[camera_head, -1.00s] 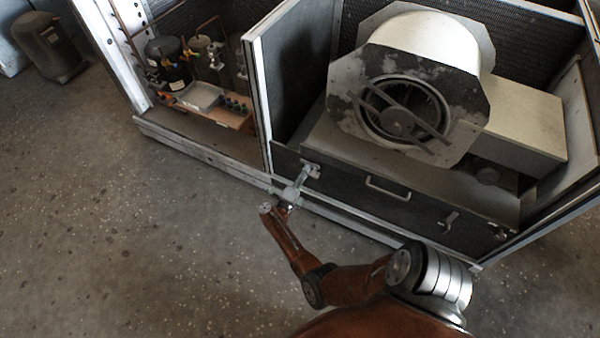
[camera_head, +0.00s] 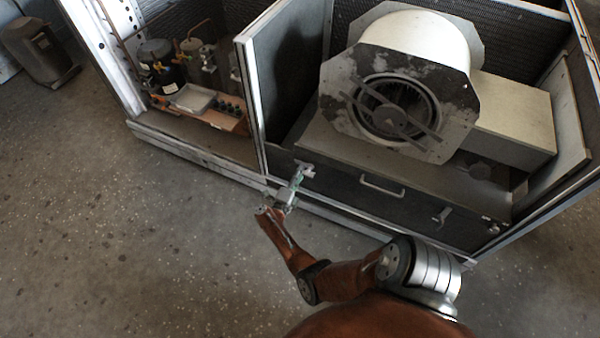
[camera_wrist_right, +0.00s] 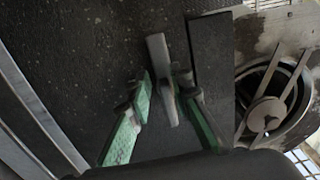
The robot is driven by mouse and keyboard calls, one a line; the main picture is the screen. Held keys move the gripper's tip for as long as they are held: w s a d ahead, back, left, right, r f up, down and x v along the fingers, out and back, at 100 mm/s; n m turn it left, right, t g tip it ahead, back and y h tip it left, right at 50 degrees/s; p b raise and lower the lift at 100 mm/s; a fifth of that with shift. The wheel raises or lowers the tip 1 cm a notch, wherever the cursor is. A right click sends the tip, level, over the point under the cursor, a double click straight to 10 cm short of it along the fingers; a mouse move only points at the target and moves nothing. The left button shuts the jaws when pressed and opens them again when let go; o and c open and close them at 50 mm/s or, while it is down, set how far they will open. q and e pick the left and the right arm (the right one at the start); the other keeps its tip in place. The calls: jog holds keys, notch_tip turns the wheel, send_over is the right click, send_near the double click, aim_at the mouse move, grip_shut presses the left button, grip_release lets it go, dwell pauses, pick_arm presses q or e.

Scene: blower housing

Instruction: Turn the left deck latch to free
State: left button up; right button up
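The left deck latch (camera_head: 307,170) is a small grey lever at the upper left of the dark deck front panel (camera_head: 345,192). My right gripper (camera_head: 297,180) reaches it from below in the head view. In the right wrist view the latch lever (camera_wrist_right: 160,70) lies between the two green fingers of the right gripper (camera_wrist_right: 165,82). The fingertips are close to the lever on both sides, but I cannot tell if both touch it. Its pivot is partly hidden. My left gripper is in neither view.
The blower housing (camera_head: 412,45) sits on the deck above the panel. A pull handle (camera_head: 382,188) and a second latch (camera_head: 442,215) are farther right on the panel. A divider wall (camera_head: 290,75) stands to the left. The floor (camera_head: 130,250) in front is clear.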

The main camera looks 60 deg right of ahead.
jog(key=shift+o, duration=0.6)
jog(key=shift+w+r, duration=0.1)
jog(key=shift+r, duration=0.05)
jog(key=a, duration=1.2)
jog(key=shift+s, duration=0.45)
jog(key=shift+d, duration=0.15)
